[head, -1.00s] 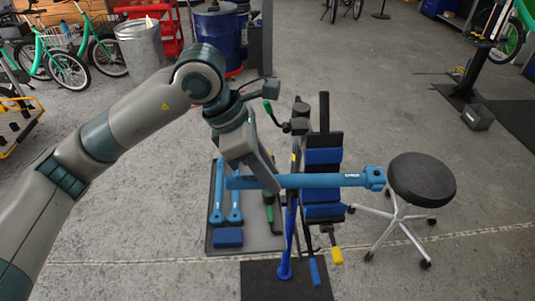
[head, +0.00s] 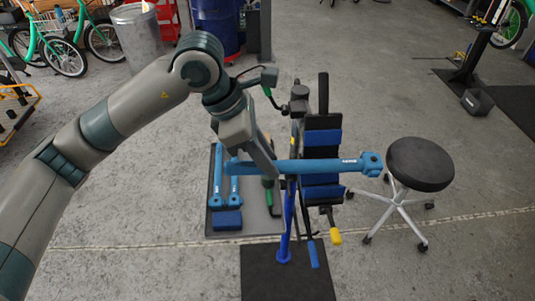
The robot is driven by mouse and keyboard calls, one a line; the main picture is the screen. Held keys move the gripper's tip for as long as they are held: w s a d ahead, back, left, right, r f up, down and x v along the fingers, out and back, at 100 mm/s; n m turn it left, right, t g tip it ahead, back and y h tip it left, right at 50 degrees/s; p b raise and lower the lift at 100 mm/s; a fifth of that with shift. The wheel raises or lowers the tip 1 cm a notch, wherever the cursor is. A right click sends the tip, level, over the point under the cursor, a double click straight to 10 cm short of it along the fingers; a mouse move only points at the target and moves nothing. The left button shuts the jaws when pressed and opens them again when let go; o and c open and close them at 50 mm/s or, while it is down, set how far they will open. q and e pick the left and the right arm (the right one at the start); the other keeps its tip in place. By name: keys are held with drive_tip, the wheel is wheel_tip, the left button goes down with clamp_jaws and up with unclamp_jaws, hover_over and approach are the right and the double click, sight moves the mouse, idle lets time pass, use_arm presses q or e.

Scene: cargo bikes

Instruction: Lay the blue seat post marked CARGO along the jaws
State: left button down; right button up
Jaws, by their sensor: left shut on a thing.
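I cannot tell whether post and jaws touch. A blue upright (head: 287,235) stands on a black base plate (head: 285,275) below. My right gripper is not in view.
A grey mat (head: 262,215) on the floor holds two more blue posts (head: 217,185), a blue block (head: 227,220) and a green-handled tool. A black-topped stool (head: 420,164) stands just right of the held post. Floor at the right front is clear.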

use_arm(q)
drive_tip(key=shift+f+b, duration=0.35)
drive_tip(key=shift+f, duration=1.4)
drive_tip(key=shift+f+b, duration=0.85)
drive_tip(key=shift+b, duration=0.3)
drive_tip(key=c, duration=1.4)
unclamp_jaws()
